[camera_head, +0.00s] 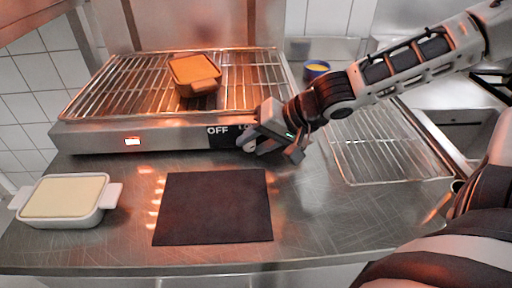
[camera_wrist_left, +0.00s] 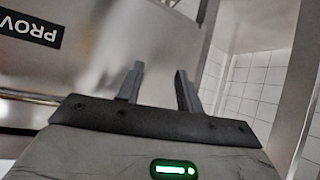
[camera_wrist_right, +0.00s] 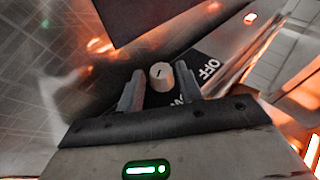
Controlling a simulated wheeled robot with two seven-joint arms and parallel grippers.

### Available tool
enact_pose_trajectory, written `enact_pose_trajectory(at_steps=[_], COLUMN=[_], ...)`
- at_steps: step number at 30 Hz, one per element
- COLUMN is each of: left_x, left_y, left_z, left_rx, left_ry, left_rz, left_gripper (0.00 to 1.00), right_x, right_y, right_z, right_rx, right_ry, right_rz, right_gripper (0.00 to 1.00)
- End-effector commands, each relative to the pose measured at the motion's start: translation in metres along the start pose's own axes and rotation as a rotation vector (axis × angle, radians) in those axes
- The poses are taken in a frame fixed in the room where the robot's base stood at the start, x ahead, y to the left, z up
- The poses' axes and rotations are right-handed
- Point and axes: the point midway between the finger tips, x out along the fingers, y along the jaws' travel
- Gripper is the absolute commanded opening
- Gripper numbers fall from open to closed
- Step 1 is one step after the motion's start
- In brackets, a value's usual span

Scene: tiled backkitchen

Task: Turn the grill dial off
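The grill (camera_head: 105,138) stands at the back of the counter with a lit red indicator (camera_head: 132,141) on its front. Its dial (camera_wrist_right: 160,76) is a pale round knob with a short dark mark, seen in the right wrist view. The black panel beside it reads OFF (camera_wrist_right: 207,69); another label is partly hidden by a finger. My right gripper (camera_head: 272,148) is at the grill's front right. Its fingers are open on either side of the dial; I cannot tell whether they touch it. My left gripper (camera_wrist_left: 158,85) is open and empty, outside the head view.
A brown dish (camera_head: 194,74) sits on the grill rack, which glows orange. A dark mat (camera_head: 213,207) lies in front. A white dish with pale filling (camera_head: 66,200) is at left.

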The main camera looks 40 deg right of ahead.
Motion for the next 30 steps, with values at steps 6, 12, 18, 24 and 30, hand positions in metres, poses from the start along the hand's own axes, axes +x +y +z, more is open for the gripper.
enact_pose_trajectory(at_steps=[6, 12, 18, 24, 30], left_x=[-0.0029, -0.0029, -0.0027, -0.0021, -0.0024], left_y=[0.0018, 0.0019, 0.0019, 0.0015, 0.0012], left_z=[0.0027, 0.0026, 0.0027, 0.0034, 0.0038], left_rx=[-0.005, -0.005, -0.005, -0.004, -0.002], left_ry=[-0.005, -0.005, -0.005, -0.009, -0.013], left_rz=[0.003, 0.004, 0.003, 0.002, 0.0], left_gripper=[0.36, 0.36, 0.36, 0.36, 0.36], right_x=[0.0015, 0.0013, 0.0013, 0.0012, 0.0014], right_y=[-0.0003, -0.0003, -0.0006, -0.0021, -0.005], right_z=[-0.0002, -0.0001, 0.0, 0.0, -0.0002], right_rx=[0.0, 0.0, -0.003, -0.021, -0.06], right_ry=[0.0, 0.0, -0.001, -0.008, -0.024], right_rz=[0.0, 0.0, 0.005, 0.058, 0.178], right_gripper=[0.36, 0.05, 0.04, 0.05, 0.05])
